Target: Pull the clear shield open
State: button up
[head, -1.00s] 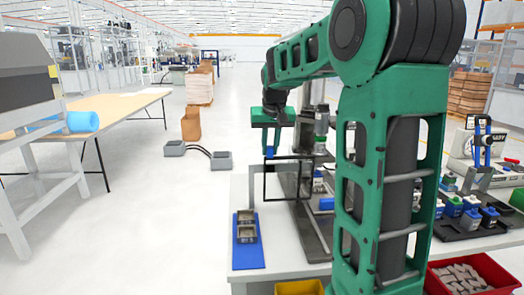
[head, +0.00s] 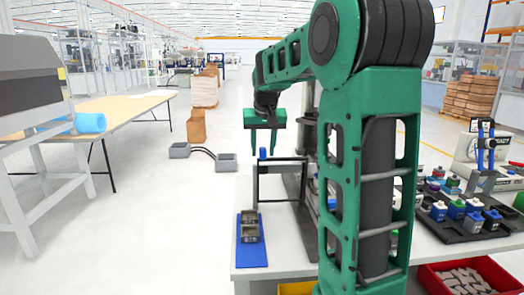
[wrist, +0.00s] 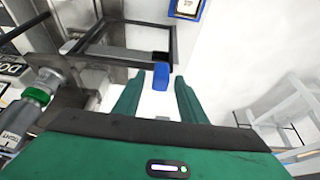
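The clear shield shows as a dark rectangular frame (head: 281,162) on the fixture at the left part of the workbench. Its clear pane is hard to make out. A small blue handle (head: 262,153) stands up at its near left corner. My green gripper (head: 262,147) is over the handle, pointing down, with its fingers apart. In the wrist view the blue handle (wrist: 161,76) lies in line with the gap between the fingertips (wrist: 157,84), with free space showing on both sides. The frame also shows in the wrist view (wrist: 120,58).
A blue tray (head: 252,262) with grey parts lies in front of the shield. A red bin (head: 480,264) and a yellow bin (head: 297,288) are at the bench's front. A black tray of coloured parts (head: 455,233) is at right.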

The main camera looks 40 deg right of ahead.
jog(key=v, duration=1)
jog(key=shift+r, duration=0.35)
jog(key=shift+s+a, duration=0.1)
jog(key=s+a+f+g+y, duration=0.1)
jog(key=s+a+f, duration=0.2)
jog(key=s+f, duration=0.5)
jog(key=s+a+f+g+y, duration=0.1)
jog(key=s+a+f, duration=0.3)
jog(key=s+f, duration=0.4)
jog(key=s+a+f+g, duration=0.1)
jog(key=s+a+f, duration=0.2)
jog(key=s+f, duration=0.5)
jog(key=s, duration=0.7)
jog(key=shift+a+g+y, duration=0.4)
jog(key=shift+s, duration=0.15)
